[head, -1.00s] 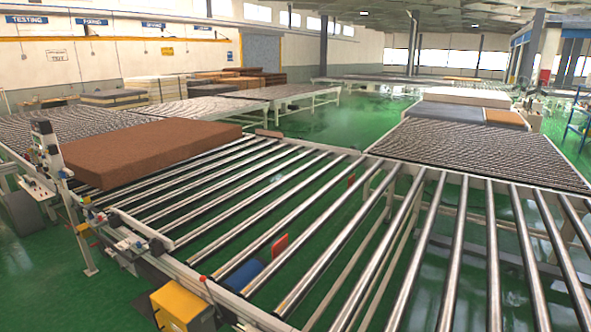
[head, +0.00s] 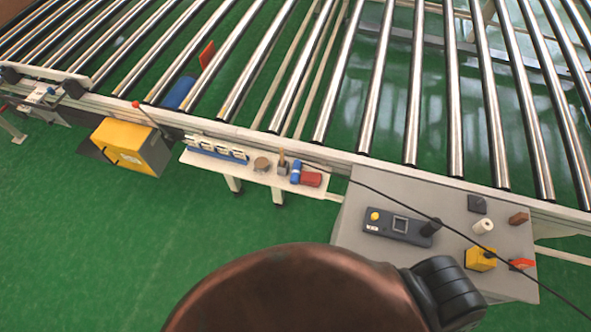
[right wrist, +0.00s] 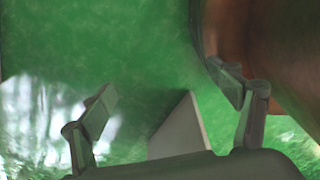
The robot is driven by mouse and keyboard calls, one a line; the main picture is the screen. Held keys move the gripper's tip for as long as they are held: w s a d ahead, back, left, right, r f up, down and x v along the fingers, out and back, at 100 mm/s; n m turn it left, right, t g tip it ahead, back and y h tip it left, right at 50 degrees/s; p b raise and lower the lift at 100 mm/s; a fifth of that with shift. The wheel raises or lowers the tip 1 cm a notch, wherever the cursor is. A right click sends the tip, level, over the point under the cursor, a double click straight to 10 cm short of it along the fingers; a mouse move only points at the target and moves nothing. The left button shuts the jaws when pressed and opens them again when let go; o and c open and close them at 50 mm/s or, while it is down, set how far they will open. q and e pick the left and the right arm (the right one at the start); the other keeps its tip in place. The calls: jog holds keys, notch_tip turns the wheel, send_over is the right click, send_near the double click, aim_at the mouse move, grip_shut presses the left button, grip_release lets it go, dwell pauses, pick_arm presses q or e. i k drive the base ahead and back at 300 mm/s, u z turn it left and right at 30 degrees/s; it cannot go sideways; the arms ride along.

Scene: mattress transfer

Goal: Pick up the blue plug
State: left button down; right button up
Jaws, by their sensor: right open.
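A small blue piece (head: 296,172), which looks like the blue plug, sits on a narrow white shelf (head: 256,176) in the head view. It is beside a red cylinder (head: 311,179) and seems to touch it. My right gripper (right wrist: 170,108) shows only in the right wrist view. Its fingers are wide apart with nothing between them, above the green floor. The plug is not in that view, so its distance from the gripper cannot be told. My left gripper is in neither view.
A roller conveyor (head: 270,133) runs behind the shelf. A yellow box (head: 132,146) is at left. A grey table (head: 360,250) at right holds a control box (head: 398,226) and several small parts. A large brown rounded shape (head: 290,295) fills the bottom foreground. Green floor is clear at left.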

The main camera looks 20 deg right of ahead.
aim_at(297, 169)
jog(key=z, duration=0.05)
jog(key=k, duration=1.05)
jog(key=u, duration=0.9)
jog(key=i, duration=1.6)
jog(key=z, duration=1.05)
jog(key=i, duration=0.65)
jog(key=z, duration=0.6)
